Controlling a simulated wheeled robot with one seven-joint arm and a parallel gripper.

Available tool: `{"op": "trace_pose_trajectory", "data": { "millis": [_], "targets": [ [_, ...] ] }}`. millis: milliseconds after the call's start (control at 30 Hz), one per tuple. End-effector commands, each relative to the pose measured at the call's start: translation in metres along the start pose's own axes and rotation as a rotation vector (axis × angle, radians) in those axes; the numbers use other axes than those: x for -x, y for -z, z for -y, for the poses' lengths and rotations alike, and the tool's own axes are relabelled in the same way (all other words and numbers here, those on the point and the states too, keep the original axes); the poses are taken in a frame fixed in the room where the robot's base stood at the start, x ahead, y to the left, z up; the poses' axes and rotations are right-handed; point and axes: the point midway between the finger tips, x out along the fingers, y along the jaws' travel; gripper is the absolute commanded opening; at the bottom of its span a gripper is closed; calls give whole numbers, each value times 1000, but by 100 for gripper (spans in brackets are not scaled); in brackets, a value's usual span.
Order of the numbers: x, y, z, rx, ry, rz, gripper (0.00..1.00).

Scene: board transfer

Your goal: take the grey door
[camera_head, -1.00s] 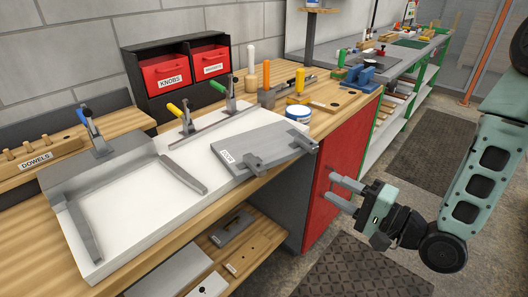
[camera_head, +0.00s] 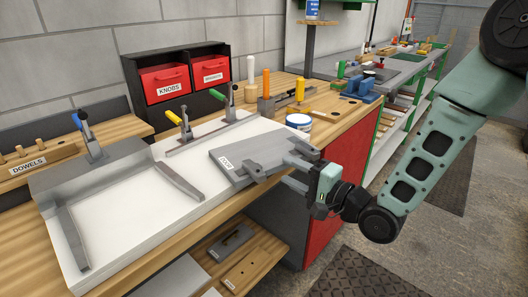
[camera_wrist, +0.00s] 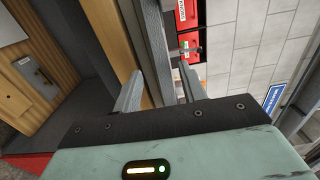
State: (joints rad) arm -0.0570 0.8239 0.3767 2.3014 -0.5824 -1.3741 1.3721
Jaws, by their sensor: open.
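The grey door (camera_head: 245,150) is a flat slab with a white DOOR label, lying at the right end of the white work surface in the head view. Grey blocks sit along its right side, near the bench's front edge. My gripper (camera_head: 297,168) is at that right end, with its fingers reaching toward the door. In the wrist view, my open gripper (camera_wrist: 160,85) has a grey edge, apparently the door's (camera_wrist: 150,45), lying between its two fingers. Whether either finger touches it cannot be told.
A white fixture (camera_head: 115,205) with grey rails and toggle clamps (camera_head: 186,122) fills the bench's left. A white-and-blue tub (camera_head: 298,122) stands close behind the door. A lower shelf (camera_head: 232,262) holds small parts.

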Motion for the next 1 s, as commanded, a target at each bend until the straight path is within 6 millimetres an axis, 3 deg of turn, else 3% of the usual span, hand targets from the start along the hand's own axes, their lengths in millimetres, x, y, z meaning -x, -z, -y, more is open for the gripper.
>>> {"op": "trace_pose_trajectory", "data": {
  "millis": [267, 567, 733, 1000],
  "targets": [
    [-39, -2, 5, 1, 2, 2, 42],
    [-44, -1, 4, 0, 1, 0, 42],
    [-44, -2, 4, 0, 1, 0, 0],
    [-44, -2, 6, 1, 4, 1, 0]
  ]
}}
